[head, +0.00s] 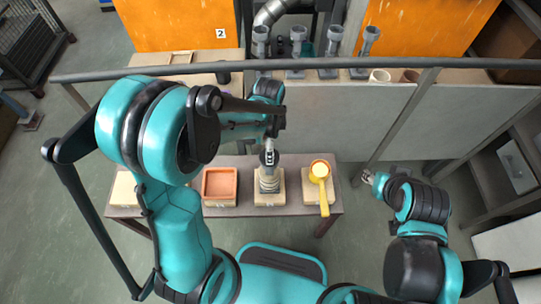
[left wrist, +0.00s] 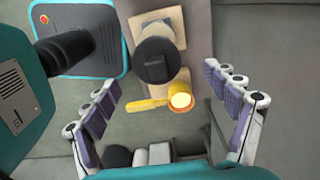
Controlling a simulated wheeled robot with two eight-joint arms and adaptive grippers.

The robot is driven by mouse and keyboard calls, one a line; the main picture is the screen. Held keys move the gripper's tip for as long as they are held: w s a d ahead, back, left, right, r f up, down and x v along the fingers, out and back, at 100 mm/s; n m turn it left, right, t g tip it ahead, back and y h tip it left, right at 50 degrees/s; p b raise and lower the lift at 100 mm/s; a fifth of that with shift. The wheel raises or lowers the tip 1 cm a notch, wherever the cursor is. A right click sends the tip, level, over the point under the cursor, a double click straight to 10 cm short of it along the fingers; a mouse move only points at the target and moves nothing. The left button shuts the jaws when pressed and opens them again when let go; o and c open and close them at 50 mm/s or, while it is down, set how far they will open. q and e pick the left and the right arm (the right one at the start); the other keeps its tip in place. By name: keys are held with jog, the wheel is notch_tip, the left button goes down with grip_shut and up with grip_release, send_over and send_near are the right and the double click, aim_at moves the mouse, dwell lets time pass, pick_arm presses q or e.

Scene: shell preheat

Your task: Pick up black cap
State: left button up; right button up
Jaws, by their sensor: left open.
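The black cap (left wrist: 155,62) is a round black top with a raised ridge on a dark upright piece, seen from above in the left wrist view. The piece is the grey stacked mould (head: 268,180) on a wooden block in the head view. My left gripper (left wrist: 160,92) is open and empty, its padded fingers spread wide. The cap shows between and beyond the fingers, apart from them. In the head view the left gripper (head: 270,149) is just above the stack, partly hidden by my arm. My right gripper (head: 367,178) is right of the table; its jaws are unclear.
An orange square tray (head: 220,183) stands on the left. Behind are a rail (head: 450,63) and a bench with several grey pieces (head: 297,50).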

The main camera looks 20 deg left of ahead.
pick_arm(q)
jog(key=f, duration=0.1)
jog(key=f+b, duration=0.1)
jog(key=f, duration=0.1)
jog(key=f+b, duration=0.1)
jog(key=shift+s+f, duration=0.25)
jog(key=shift+f, duration=0.1)
jog(key=shift+r, duration=0.1)
jog(key=c, duration=1.2)
jog(key=shift+c, duration=0.2)
